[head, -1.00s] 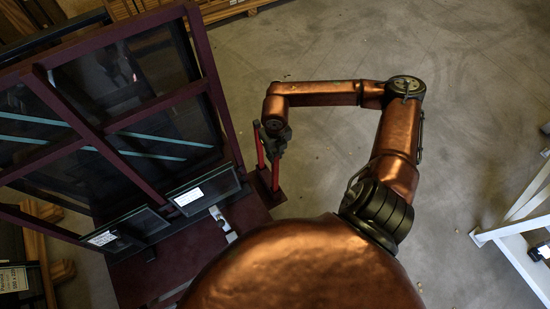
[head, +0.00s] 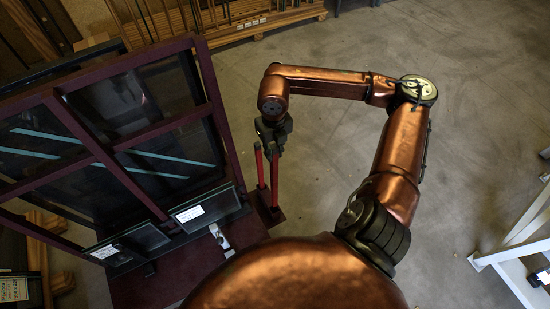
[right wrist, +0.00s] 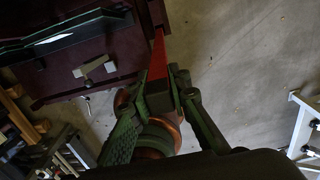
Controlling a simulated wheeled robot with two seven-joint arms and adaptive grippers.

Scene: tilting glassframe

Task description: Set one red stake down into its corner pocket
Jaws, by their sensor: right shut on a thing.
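My right gripper (head: 273,140) is at the near right corner of the dark red rack base (head: 225,232). It is shut on a red stake (head: 274,180), which stands about upright below the fingers, its lower end at the base's corner. Whether that end sits inside a pocket cannot be told. A second red stake (head: 260,165) stands just left of it. In the right wrist view the gripper (right wrist: 167,92) closes around the red stake (right wrist: 159,55), which runs up to the dark red base. My left gripper is not in view.
The dark red frame (head: 205,90) with glass panes stands left of the gripper. Small labelled glass panels (head: 205,208) lean on the base. A white stand (head: 510,250) is at the right. A wooden rack (head: 250,25) is at the back. The floor between is clear.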

